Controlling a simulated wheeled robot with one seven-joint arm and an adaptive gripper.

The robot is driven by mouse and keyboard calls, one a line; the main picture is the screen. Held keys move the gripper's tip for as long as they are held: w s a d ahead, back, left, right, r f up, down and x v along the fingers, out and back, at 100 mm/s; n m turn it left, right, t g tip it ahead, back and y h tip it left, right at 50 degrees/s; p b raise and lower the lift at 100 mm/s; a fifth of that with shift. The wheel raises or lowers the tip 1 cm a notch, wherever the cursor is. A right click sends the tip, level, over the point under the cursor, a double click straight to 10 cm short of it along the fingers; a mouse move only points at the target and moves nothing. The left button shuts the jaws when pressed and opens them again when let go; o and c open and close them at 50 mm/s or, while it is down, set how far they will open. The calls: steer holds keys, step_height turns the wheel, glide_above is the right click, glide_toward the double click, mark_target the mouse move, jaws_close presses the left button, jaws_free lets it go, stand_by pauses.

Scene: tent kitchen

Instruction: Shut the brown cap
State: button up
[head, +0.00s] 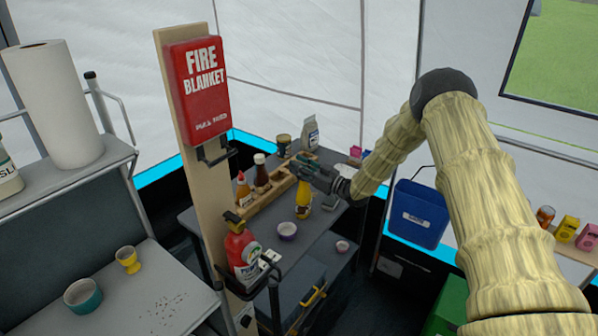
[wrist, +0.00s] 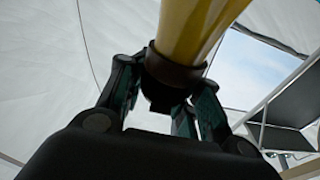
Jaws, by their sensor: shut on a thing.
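A yellow bottle (head: 303,201) stands upright on the grey table beneath my gripper (head: 306,173). In the wrist view the yellow bottle (wrist: 197,30) runs up and out of the picture, with its brown cap (wrist: 176,71) at the near end. My gripper (wrist: 166,100) has its fingers on both sides of the cap and is shut on it. A small dark tip of the cap shows between the fingers. In the head view the gripper hides the cap.
A wooden rack (head: 266,196) with a brown bottle (head: 261,172) and an orange-tipped bottle (head: 242,188) stands left of the yellow bottle. A purple bowl (head: 288,231) sits in front. A post with a red fire blanket box (head: 197,88) rises at the left.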

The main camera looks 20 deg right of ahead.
steer(key=shift+f, duration=0.1)
steer(key=o, duration=0.9)
steer(key=shift+s+d, duration=0.1)
steer(key=shift+d, duration=0.05)
steer(key=v, duration=1.2)
